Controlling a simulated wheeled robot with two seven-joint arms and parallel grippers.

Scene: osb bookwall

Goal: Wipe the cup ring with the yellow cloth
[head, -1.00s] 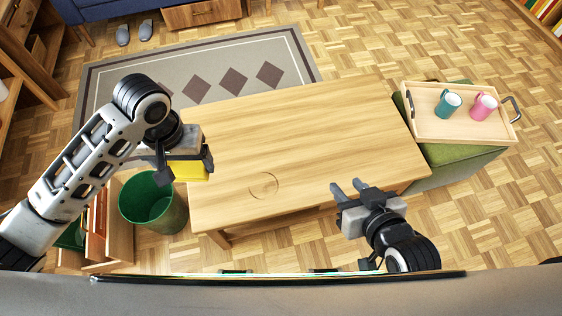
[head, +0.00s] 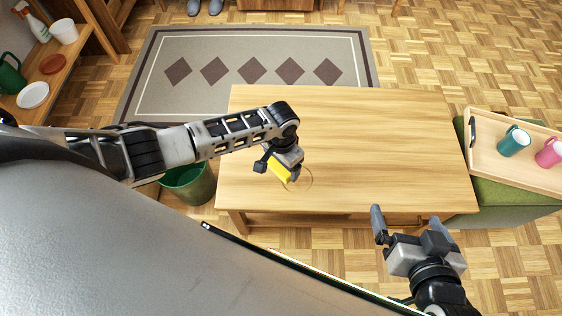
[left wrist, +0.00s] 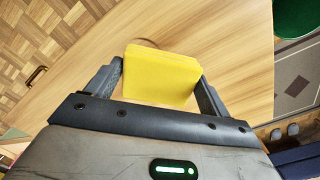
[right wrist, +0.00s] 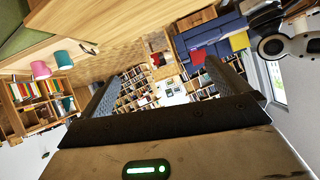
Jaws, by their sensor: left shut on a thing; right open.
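The yellow cloth (head: 279,171) is a folded block between the fingers of my left gripper (head: 283,173), which is shut on it. In the left wrist view the cloth (left wrist: 160,75) spans the space between both fingers. The cup ring (head: 311,180) is a thin brown circle on the wooden table (head: 350,130), near its front left. The cloth and gripper are over the ring's left part and hide some of it; I cannot tell if the cloth touches the tabletop. My right gripper (head: 407,222) is open and empty in front of the table's front edge.
A tray (head: 486,163) with a teal mug (head: 514,141) and a pink mug (head: 551,153) rests on a green ottoman (head: 510,203) at the right. A green bin (head: 190,186) stands left of the table. The rest of the tabletop is clear.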

